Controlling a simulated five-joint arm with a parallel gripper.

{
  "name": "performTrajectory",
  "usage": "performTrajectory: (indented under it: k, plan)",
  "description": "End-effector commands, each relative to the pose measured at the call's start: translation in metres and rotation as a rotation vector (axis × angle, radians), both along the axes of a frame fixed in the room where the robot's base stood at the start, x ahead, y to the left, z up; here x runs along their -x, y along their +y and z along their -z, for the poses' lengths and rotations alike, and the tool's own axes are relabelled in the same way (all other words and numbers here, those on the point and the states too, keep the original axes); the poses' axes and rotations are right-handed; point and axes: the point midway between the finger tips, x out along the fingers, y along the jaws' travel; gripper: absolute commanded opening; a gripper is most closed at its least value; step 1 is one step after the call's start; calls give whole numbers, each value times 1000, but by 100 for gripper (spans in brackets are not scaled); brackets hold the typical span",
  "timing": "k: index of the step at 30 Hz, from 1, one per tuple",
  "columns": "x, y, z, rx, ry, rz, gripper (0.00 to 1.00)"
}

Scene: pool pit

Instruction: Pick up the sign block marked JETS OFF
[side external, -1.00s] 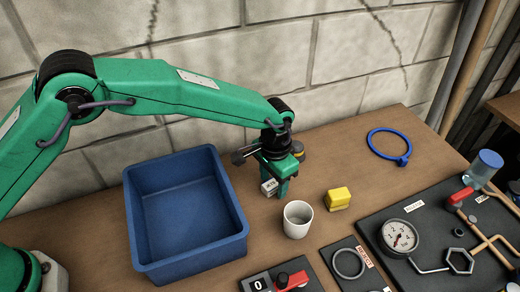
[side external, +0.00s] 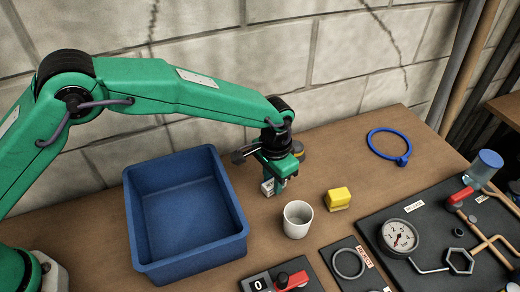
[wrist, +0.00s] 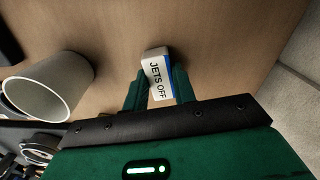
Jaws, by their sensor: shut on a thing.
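The sign block marked JETS OFF (wrist: 157,76) is white with black letters and a blue edge. It sits between the two green fingers of my gripper (wrist: 159,88) in the wrist view. In the side view the block (side external: 268,187) shows at the lower end of my gripper (side external: 275,187), behind the white cup. My gripper is shut on the block. The side view does not clearly show whether the block touches the table.
A white cup (side external: 298,220) stands just in front of my gripper. A yellow block (side external: 339,198) lies to the right. A blue bin (side external: 240,238) is at the left. A blue ring (side external: 372,137) lies at the back right. A gauge panel (side external: 420,268) fills the front right.

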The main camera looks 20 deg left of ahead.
Motion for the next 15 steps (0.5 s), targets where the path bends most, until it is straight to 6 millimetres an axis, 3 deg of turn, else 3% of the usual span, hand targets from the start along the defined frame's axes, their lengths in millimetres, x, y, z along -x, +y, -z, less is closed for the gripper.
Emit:
performTrajectory:
  k: [11,15]
  plan:
    - [-1,-1,-38,2,-3,0,4]
    - [20,-9,-53,1,-2,3,4]
